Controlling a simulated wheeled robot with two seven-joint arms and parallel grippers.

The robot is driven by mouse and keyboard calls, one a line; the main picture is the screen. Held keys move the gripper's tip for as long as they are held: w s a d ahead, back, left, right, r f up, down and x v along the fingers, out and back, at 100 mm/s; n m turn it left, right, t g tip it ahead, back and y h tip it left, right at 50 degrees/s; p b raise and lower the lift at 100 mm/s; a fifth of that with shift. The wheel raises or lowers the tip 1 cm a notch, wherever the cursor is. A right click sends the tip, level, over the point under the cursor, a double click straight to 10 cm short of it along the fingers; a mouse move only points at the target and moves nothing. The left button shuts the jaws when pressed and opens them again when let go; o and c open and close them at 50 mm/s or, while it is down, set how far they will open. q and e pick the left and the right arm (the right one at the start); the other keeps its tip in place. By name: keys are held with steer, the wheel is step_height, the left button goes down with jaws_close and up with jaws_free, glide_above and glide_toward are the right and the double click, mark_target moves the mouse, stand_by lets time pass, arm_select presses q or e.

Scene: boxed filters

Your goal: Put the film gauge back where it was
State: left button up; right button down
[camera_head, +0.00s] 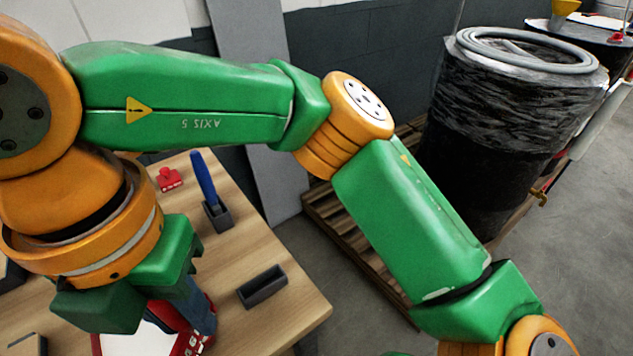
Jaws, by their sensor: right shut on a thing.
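My right gripper (128,288) is at the lower left, above the table, with its green fingers pointing down. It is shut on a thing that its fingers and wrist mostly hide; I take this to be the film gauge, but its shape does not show. A grey-blue piece (198,310) shows just below and right of the fingers; I cannot tell whether it belongs to the held thing. A small dark open holder (262,286) stands empty on the table, right of the gripper. My left gripper is not in view.
A blue-handled tool (204,180) stands in another dark holder (217,216). A red stamp-like thing (169,180) lies behind. A red and white thing (140,340) is under the gripper. The wooden table (290,325) ends at right; a wrapped drum (490,130) stands on a pallet beyond.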

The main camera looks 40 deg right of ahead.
steer(key=shift+s+d, duration=0.1)
steer(key=shift+s, duration=0.05)
steer(key=w+d+f+p, duration=0.1)
steer(key=w+d+f, duration=0.2)
steer(key=f, duration=0.1)
steer(key=w+d+f+p, duration=0.1)
steer(key=w+d+f, duration=0.2)
steer(key=f, duration=0.1)
steer(key=w+d+f+p, duration=0.2)
steer(key=w+d+f, duration=0.1)
steer(key=w+f, duration=0.1)
steer(key=shift+d+f, duration=0.2)
steer(key=shift+f, duration=0.3)
steer(key=shift+f, duration=0.1)
steer(key=shift+f+b, duration=0.55)
steer(key=shift+b, duration=0.25)
